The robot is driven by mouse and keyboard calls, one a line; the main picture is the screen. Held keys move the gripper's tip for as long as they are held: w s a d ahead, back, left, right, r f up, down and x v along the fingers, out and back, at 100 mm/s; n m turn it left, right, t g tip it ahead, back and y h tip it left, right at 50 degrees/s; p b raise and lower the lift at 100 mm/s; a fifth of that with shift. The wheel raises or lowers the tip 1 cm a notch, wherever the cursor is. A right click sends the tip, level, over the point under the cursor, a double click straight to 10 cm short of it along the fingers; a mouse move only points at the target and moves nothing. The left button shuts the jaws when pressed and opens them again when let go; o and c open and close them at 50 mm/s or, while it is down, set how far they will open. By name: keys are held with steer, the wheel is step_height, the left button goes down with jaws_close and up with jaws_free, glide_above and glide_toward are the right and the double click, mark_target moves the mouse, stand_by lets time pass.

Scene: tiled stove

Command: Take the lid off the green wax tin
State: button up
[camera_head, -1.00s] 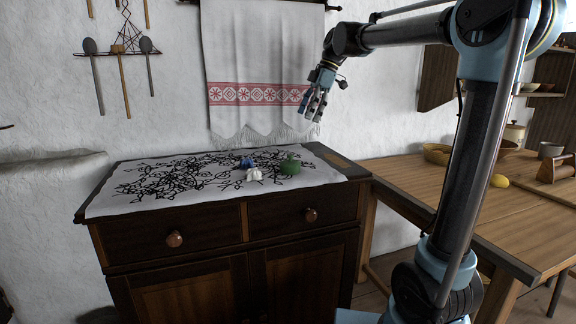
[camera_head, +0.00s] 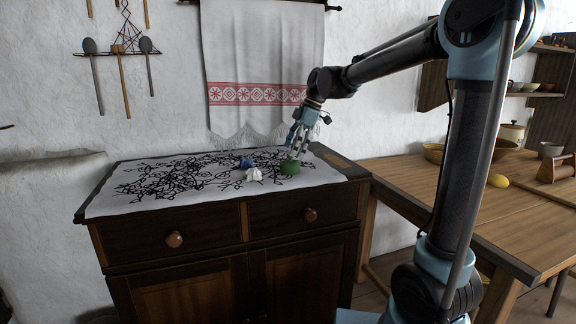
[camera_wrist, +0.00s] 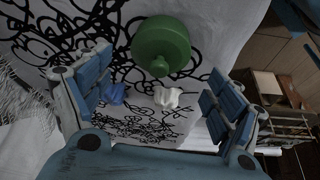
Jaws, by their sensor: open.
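The green wax tin (camera_head: 289,168) sits on the patterned cloth on top of the dark cabinet. In the wrist view it shows as a round green body (camera_wrist: 160,42) with a small knob on its lid (camera_wrist: 158,66).
A white crumpled-looking object (camera_head: 253,174) and a small blue object (camera_head: 246,162) stand just left of the tin. The cloth (camera_head: 130,203) is clear further left. A towel (camera_head: 262,60) hangs behind.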

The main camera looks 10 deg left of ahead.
mark_target(290, 160)
steer(key=shift+x, duration=1.5)
steer(key=c, duration=0.9)
steer(key=shift+c, duration=0.2)
